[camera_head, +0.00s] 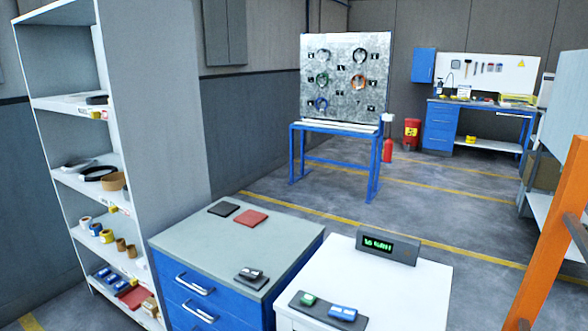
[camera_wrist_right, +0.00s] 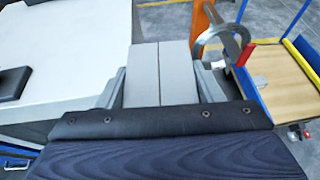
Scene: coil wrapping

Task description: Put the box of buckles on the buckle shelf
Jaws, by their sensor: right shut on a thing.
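A white shelf rack (camera_head: 160,110) stands at the left in the head view. Its levels hold dark and tan rings (camera_head: 112,180), small rolls (camera_head: 107,236) and, at the bottom, blue, red and brown items (camera_head: 130,296). I cannot tell which level is the buckle shelf. Neither gripper shows in the head view, and my left gripper is in no view.
A blue drawer cabinet (camera_head: 190,245) stands beside the rack, and a white table (camera_head: 420,290) carries a display (camera_head: 388,247) and a dark tray (camera_head: 328,310). An orange post (camera_head: 555,240) is at right. The wrist view shows a curved metal part (camera_wrist_right: 203,45) and a cart (camera_wrist_right: 280,95) close by.

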